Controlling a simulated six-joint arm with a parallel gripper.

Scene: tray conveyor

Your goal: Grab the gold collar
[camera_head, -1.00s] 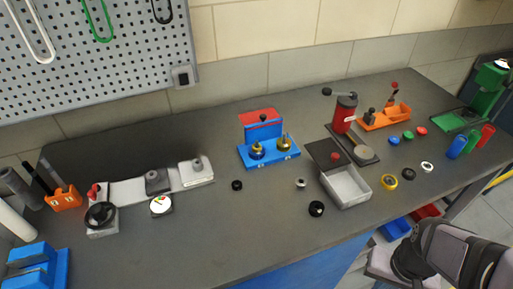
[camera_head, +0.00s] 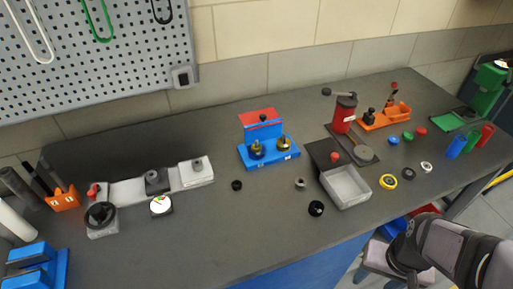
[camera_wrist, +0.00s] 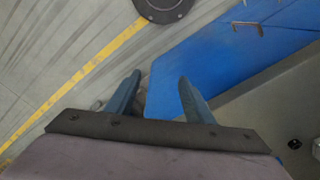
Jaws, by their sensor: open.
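I cannot tell from the picture which of these is the collar. My gripper (camera_wrist: 160,95) shows in the wrist view with its two fingers apart and nothing between them. It points down at the floor and a blue panel, away from the gold pieces. In the head view my arm is at the lower right.
The grey box (camera_head: 347,186) stands near the bench's front edge. A white ring (camera_head: 427,167), a black ring (camera_head: 409,174) and small coloured caps lie to the right. A red cylinder (camera_head: 344,113) and an orange fixture (camera_head: 385,117) stand behind.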

